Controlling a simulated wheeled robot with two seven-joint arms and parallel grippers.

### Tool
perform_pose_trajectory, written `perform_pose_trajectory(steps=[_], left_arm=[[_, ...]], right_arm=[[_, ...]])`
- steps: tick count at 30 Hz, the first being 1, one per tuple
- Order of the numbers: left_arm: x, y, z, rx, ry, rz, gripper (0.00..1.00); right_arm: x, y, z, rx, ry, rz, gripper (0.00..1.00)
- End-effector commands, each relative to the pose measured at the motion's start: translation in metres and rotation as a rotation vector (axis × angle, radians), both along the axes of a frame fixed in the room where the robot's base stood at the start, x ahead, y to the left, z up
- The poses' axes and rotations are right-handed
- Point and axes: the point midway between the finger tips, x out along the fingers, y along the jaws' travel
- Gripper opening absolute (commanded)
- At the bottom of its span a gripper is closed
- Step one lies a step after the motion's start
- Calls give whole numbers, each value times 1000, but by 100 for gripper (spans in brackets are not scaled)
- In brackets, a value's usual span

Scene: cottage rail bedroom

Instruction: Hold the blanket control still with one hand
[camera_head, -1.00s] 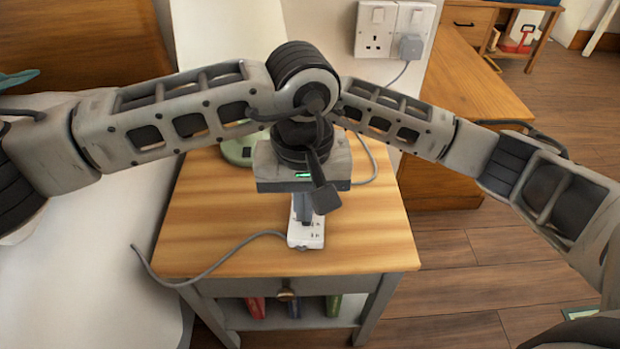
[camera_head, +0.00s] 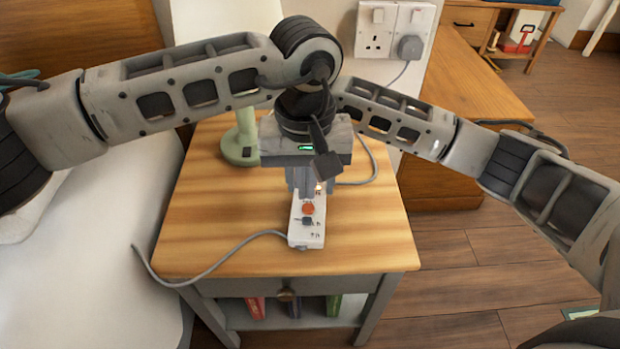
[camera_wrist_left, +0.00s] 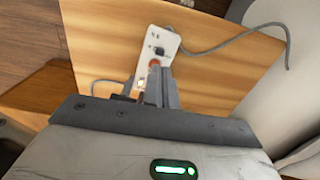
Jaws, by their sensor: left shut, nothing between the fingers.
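The blanket control (camera_head: 306,238) is a slim white unit with an orange-red round button and a dark switch, lying on the wooden bedside table top (camera_head: 215,225). Its cord trails off to the left. My left gripper (camera_head: 305,190) points down over the far end of the control, its fingers shut and empty. In the left wrist view the control (camera_wrist_left: 154,45) extends beyond the fingertips (camera_wrist_left: 155,72); whether they touch it I cannot tell. The fingers hide its far end. My right arm passes behind the left wrist, and its gripper is hidden.
A green lamp base (camera_head: 240,150) stands at the table's back left. Wall sockets (camera_head: 395,28) with a grey plug and cable are behind. The bed (camera_head: 85,265) is on the left. The table's front and right top are clear.

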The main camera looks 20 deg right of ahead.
Motion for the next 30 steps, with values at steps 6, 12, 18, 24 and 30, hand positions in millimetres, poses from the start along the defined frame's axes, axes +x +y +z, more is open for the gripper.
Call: perform_pose_trajectory(steps=[6, 12, 18, 24, 30], left_arm=[[0, 1, -20, 2, 2, 3, 0], [0, 1, -41, 2, 2, 3, 0], [0, 0, -48, 0, 0, 3, 0], [0, 0, -48, 0, 0, 2, 0], [0, 0, -48, 0, 0, 2, 0]], right_arm=[[0, 2, 1, 1, -2, 5, 28], [0, 2, 1, 1, -2, 4, 28], [0, 1, 1, 1, -2, 4, 28], [0, 1, 1, 1, -2, 4, 28], [0, 1, 1, 1, -2, 4, 28]])
